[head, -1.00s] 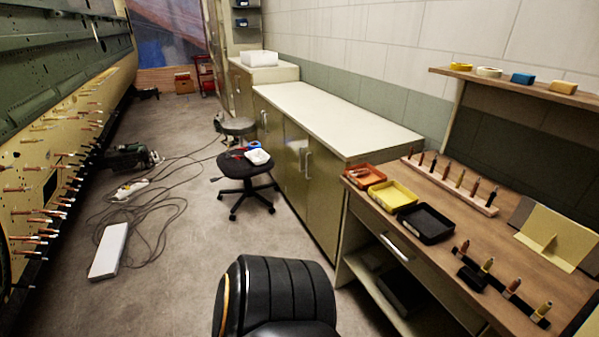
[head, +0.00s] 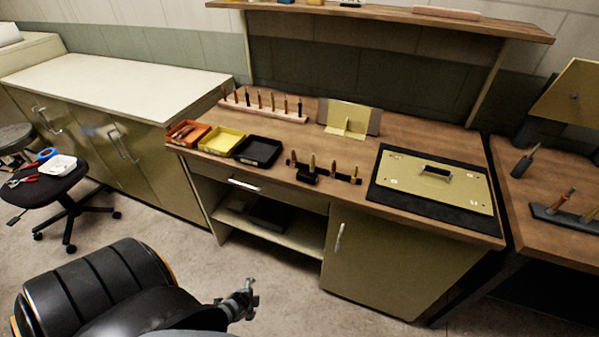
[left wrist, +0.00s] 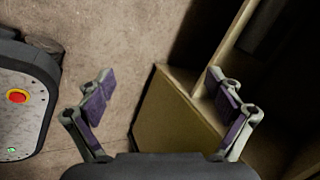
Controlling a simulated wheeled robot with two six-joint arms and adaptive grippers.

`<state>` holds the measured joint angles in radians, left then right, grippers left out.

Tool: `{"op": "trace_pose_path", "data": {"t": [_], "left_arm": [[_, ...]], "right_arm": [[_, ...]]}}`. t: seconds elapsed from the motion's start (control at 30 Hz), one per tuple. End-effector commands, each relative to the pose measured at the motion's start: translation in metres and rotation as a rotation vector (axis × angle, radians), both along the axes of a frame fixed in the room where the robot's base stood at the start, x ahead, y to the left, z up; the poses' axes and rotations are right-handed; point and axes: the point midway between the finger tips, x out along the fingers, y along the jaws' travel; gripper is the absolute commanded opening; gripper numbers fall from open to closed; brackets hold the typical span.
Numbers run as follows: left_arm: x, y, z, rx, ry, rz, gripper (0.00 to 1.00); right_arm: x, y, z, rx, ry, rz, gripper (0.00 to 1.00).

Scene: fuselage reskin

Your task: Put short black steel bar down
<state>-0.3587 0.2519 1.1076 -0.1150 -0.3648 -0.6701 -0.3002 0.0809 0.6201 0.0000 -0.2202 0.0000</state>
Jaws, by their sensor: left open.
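My left gripper (left wrist: 160,95) is open in the left wrist view, with its two fingers spread wide and no bar between them. It also shows in the head view (head: 245,298), low in front of the wooden workbench (head: 400,222). A small black block (head: 307,175) sits on the bench beside a dark strip of upright tools (head: 338,176); I cannot tell whether it is the short black steel bar. My right gripper is in neither view.
A red tray (head: 188,133), a yellow tray (head: 221,141) and a black tray (head: 258,151) line the bench's left front. A black mat (head: 425,208) bears a yellow plate (head: 412,180) on the right. A stool (head: 45,190) stands left.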

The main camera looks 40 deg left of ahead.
Motion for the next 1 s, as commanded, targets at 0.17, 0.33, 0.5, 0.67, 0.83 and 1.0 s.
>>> {"op": "trace_pose_path", "data": {"t": [0.17, 0.33, 0.5, 0.67, 0.83, 1.0], "left_arm": [[0.137, 0.028, 0.184, 0.572, -0.078, -0.752, 0.92], [0.195, -0.004, 0.337, 1.108, -0.062, -1.223, 0.92], [0.206, -0.032, 0.409, 1.39, -0.026, -1.404, 0.92], [0.208, -0.036, 0.418, 1.434, -0.018, -1.428, 0.92], [0.231, -0.03, 0.408, 1.429, -0.021, -1.42, 0.92], [0.252, -0.025, 0.399, 1.429, -0.02, -1.424, 0.92]], "right_arm": [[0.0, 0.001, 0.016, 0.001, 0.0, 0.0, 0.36], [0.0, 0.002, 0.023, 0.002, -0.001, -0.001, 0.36], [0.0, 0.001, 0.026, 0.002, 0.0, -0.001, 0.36], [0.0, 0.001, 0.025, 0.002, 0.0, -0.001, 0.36], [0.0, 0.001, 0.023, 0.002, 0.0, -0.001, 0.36], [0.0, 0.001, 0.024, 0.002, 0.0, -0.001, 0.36]]}}
